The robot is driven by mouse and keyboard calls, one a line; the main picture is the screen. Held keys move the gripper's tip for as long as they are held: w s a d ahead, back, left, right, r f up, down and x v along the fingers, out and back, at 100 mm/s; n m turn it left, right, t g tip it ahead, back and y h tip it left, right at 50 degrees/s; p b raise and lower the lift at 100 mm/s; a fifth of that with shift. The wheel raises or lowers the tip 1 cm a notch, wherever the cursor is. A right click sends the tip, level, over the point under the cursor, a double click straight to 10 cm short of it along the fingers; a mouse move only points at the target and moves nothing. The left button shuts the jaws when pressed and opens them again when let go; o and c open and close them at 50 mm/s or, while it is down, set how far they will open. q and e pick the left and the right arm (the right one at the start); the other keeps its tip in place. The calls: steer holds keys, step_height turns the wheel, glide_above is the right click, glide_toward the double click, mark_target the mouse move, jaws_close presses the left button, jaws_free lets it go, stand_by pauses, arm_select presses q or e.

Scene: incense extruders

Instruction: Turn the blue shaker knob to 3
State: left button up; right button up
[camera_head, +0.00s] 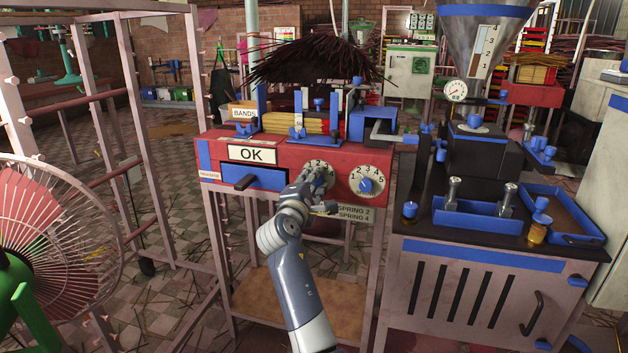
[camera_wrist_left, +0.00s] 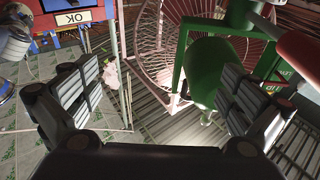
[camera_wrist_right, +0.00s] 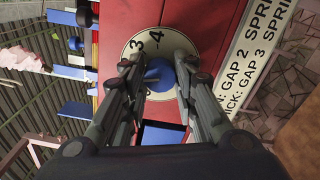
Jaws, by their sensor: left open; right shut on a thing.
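Two white number dials sit on the front of the red machine (camera_head: 292,160). The left dial (camera_head: 322,165) is partly hidden by my right gripper (camera_head: 318,188). The right dial (camera_head: 368,172) has a blue knob (camera_head: 366,185) at its centre and is clear. In the right wrist view, my right gripper (camera_wrist_right: 160,88) is closed around the blue knob (camera_wrist_right: 158,72) of the left dial (camera_wrist_right: 142,42). The numbers 3 and 4 show on it; I cannot tell where the knob points. My left gripper (camera_wrist_left: 160,105) is open and empty in the left wrist view; it is outside the head view.
An OK sign (camera_head: 252,155) is above a blue drawer (camera_head: 253,178) on the machine. A printed label plate (camera_head: 356,213) is below the dials. A large fan (camera_head: 45,225) stands at left. The black bench (camera_head: 455,225) with a hopper (camera_head: 483,45) is at right.

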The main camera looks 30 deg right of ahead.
steer(key=shift+f+m, duration=0.15)
steer(key=shift+m, duration=1.75)
steer(key=m+b, duration=0.2)
steer(key=m, duration=0.3)
steer(key=shift+m, duration=0.4)
arm_select(q)
steer(key=s+r+t+h, duration=0.2)
steer(key=s+r+t, duration=0.3)
steer(key=r, duration=0.5)
steer(key=shift+s+t+h+b, duration=0.3)
steer(key=shift+t+b, duration=0.05)
steer(key=shift+t, duration=0.45)
arm_select(e)
steer(key=shift+m, duration=0.5)
steer(key=o, duration=1)
steer(key=shift+o, duration=0.2)
